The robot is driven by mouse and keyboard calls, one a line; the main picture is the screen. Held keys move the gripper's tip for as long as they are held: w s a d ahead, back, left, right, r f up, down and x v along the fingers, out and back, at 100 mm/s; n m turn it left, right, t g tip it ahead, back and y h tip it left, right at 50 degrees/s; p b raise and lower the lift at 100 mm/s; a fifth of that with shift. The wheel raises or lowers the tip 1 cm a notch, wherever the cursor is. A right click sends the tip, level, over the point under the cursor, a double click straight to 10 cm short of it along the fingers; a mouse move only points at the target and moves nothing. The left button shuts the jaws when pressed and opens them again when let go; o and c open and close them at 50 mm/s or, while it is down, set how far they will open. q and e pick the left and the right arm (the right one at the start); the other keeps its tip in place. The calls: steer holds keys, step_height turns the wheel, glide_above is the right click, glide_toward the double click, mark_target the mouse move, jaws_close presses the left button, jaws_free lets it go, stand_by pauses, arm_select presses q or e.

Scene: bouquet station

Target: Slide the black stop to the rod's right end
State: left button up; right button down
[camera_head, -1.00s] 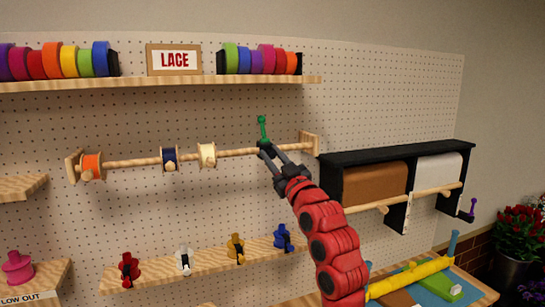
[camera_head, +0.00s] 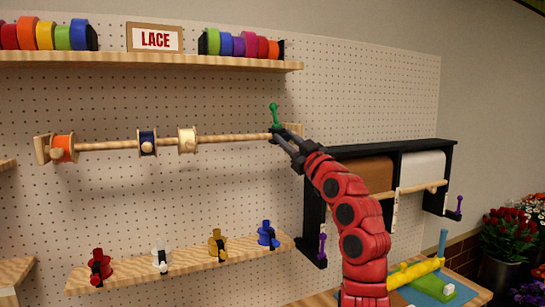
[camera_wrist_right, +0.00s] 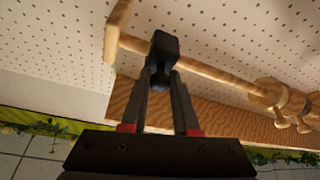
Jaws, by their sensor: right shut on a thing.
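The wooden rod (camera_head: 232,139) runs level across the pegboard, between end brackets. The black stop (camera_head: 275,130), with a green knob (camera_head: 274,115) standing up from it, is on the rod close to its right end bracket (camera_head: 295,129). My right gripper (camera_head: 279,138) is shut on the stop from the front and below. In the right wrist view the black stop (camera_wrist_right: 164,46) sits between the fingertips of the gripper (camera_wrist_right: 162,70). A short length of bare rod shows there between stop and bracket (camera_wrist_right: 116,30). My left gripper is not in view.
An orange spool (camera_head: 62,148), a navy spool (camera_head: 147,142) and a cream spool (camera_head: 187,140) hang on the rod, left of the stop. A shelf (camera_head: 200,66) runs above. A black paper-roll rack (camera_head: 316,215) stands close at right, behind my arm.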

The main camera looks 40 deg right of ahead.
steer(key=shift+d, duration=0.3)
steer(key=c, duration=0.7)
jaws_free()
steer(key=shift+s, duration=0.1)
steer(key=shift+f, duration=0.1)
steer(key=shift+s+f, duration=0.1)
steer(key=shift+s, duration=0.2)
steer(key=b+v, duration=0.5)
steer(key=v, duration=1.1)
steer(key=shift+s+a+f+b, duration=0.1)
steer(key=shift+s+f+b, duration=0.15)
steer(key=shift+s+b, duration=0.15)
